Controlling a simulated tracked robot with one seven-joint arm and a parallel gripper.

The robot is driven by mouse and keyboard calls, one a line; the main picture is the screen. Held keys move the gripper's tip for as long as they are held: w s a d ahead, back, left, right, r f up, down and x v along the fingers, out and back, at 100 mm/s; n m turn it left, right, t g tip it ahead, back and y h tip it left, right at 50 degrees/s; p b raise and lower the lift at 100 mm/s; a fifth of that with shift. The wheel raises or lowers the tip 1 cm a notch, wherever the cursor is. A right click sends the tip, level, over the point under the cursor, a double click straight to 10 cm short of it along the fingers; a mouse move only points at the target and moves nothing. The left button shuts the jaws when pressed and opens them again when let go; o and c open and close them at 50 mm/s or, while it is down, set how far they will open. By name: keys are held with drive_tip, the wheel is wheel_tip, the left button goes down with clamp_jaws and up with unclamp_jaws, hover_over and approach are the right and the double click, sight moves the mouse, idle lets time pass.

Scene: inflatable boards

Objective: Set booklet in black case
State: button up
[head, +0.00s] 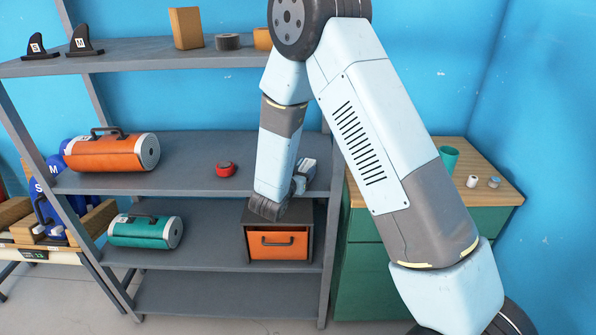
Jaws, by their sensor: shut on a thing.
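My arm reaches up from the lower right, bends at the top and comes down in front of the shelf rack. Its end, my gripper (306,169), shows only in small part beside the forearm at the middle shelf. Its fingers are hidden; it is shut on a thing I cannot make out. I cannot pick out a booklet. A dark box (249,225) with an orange drawer front stands on the lower shelf, just below my wrist. I cannot tell whether it is the black case; no other black case shows clearly.
A red roll (226,170) and an orange cylindrical bag (112,152) lie on the middle shelf. A teal bag (145,231) lies on the lower shelf. Between it and the dark box the shelf is clear. A green cabinet (372,281) with a wooden top stands at right, behind my arm.

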drive_tip(key=shift+s+f, duration=0.1)
drive_tip(key=shift+f, duration=0.3)
drive_tip(key=o, duration=0.9)
drive_tip(key=shift+o, duration=0.6)
drive_tip(key=shift+f, duration=0.1)
drive_tip(key=shift+o, duration=0.2)
drive_tip(key=shift+d+f, duration=0.1)
drive_tip(key=shift+s+d, duration=0.1)
drive_tip(key=shift+s, duration=0.2)
drive_tip(key=v, duration=1.3)
drive_tip(key=shift+a, duration=0.35)
drive_tip(key=shift+r, duration=0.25)
